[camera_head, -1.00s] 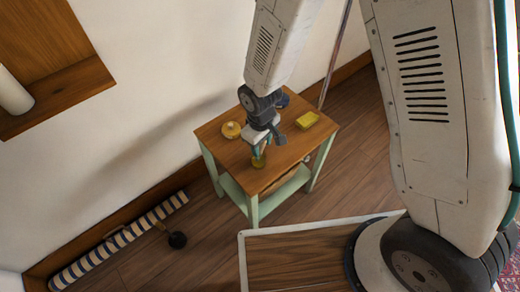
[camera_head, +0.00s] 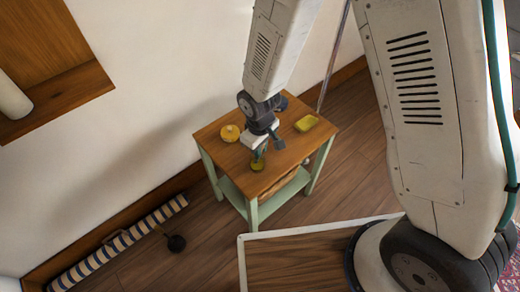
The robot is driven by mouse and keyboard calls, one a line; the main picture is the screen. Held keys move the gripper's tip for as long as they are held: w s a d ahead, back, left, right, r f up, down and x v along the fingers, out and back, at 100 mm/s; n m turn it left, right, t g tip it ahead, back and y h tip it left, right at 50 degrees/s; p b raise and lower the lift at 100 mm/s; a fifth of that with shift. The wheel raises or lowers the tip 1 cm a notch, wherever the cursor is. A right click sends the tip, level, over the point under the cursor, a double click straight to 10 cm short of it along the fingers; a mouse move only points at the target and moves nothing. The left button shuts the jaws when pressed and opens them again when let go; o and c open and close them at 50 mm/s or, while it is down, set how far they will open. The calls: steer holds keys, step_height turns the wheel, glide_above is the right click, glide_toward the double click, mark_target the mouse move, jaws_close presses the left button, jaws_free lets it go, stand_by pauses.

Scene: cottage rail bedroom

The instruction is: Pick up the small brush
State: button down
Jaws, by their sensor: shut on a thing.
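The small brush shows as a small olive-yellow piece (camera_head: 257,165) at the tips of my gripper (camera_head: 259,155). My gripper points down over the front part of a small wooden-topped table (camera_head: 215,150) and is shut on the brush. The fingers hide much of the brush, and its full shape is too small to make out. I cannot tell whether it still touches the tabletop.
A round yellow item (camera_head: 230,133) lies left of my gripper on the table, and a yellow rectangular dish (camera_head: 306,123) lies right. A dark item (camera_head: 281,102) sits behind. A striped roll (camera_head: 125,240) and a dark round-ended object (camera_head: 176,243) lie on the floor.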

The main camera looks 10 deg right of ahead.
step_height(320, 180, up, 9)
steer(key=shift+f, duration=0.1)
steer(key=shift+w+a+f+g+h, duration=0.15)
steer(key=shift+w+f+g+h, duration=0.15)
steer(key=shift+f, duration=1.05)
steer(key=shift+w+a+f+g+h, duration=0.2)
steer(key=shift+f+g, duration=0.25)
steer(key=shift+f, duration=0.95)
steer(key=shift+w+a+f+g+h, duration=0.1)
steer(key=shift+w+f+g+h, duration=0.2)
steer(key=shift+f, duration=1.05)
steer(key=shift+s+f, duration=0.1)
steer(key=shift+f, duration=0.55)
steer(key=s+d+v, duration=0.1)
steer(key=v, duration=0.6)
steer(key=shift+r, duration=0.25)
